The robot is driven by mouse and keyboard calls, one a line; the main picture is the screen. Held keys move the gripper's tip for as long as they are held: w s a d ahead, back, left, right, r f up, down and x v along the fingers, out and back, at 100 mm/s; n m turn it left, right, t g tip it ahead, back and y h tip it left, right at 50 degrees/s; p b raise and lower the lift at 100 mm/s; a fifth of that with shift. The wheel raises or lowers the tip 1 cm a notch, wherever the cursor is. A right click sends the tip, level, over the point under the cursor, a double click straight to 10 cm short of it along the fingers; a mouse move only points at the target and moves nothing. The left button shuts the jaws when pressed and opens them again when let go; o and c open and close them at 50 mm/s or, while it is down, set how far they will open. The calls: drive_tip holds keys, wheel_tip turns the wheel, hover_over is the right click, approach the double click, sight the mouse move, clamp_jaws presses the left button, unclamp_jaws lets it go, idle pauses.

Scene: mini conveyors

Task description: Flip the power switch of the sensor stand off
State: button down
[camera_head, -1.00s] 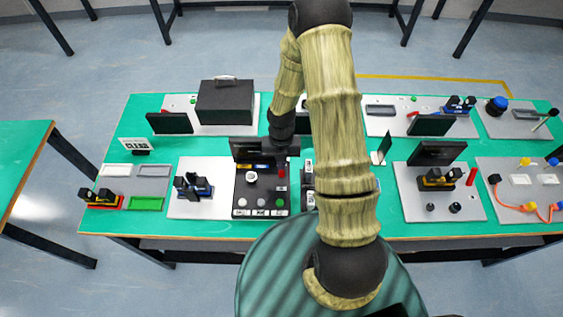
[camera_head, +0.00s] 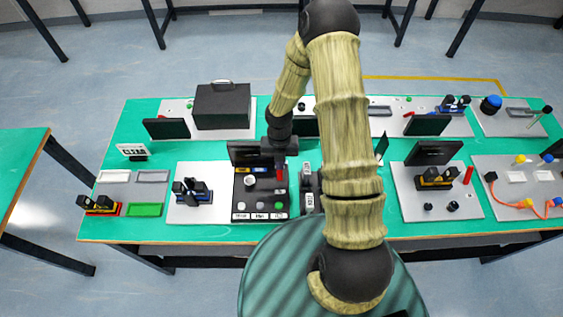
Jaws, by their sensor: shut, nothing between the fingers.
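No unit in view carries a readable sensor stand label, so I cannot tell for sure which one it is, and its power switch cannot be singled out. A black control panel (camera_head: 239,192) with a white knob (camera_head: 250,181), labelled buttons along its front and small red parts stands at the table's centre left. My gripper (camera_head: 280,164) is dark and small here. It is shut and empty, over the right back part of this panel, near a red part. I cannot tell whether it touches anything. My arm hides part of the middle of the table.
A blue-based device (camera_head: 191,191) sits left of the panel, and a small labelled box unit (camera_head: 310,192) close to its right. A dark screen (camera_head: 243,152) stands behind the panel. A yellow-based device (camera_head: 435,178) is farther right. A black case (camera_head: 222,106) stands at the back left.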

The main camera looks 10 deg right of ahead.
sight(280, 175)
drive_tip(key=shift+w, duration=0.35)
drive_tip(key=shift+s+a+f, duration=0.1)
drive_tip(key=shift+s+f, duration=0.1)
drive_tip(key=shift+s, duration=0.3)
drive_tip(key=shift+s+r, duration=0.15)
drive_tip(key=shift+s+a+r, duration=0.1)
drive_tip(key=shift+s+r, duration=0.05)
drive_tip(key=shift+r, duration=0.05)
wheel_tip(280, 175, up, 11)
idle(0.6)
drive_tip(key=shift+s, duration=0.1)
drive_tip(key=shift+p, duration=0.3)
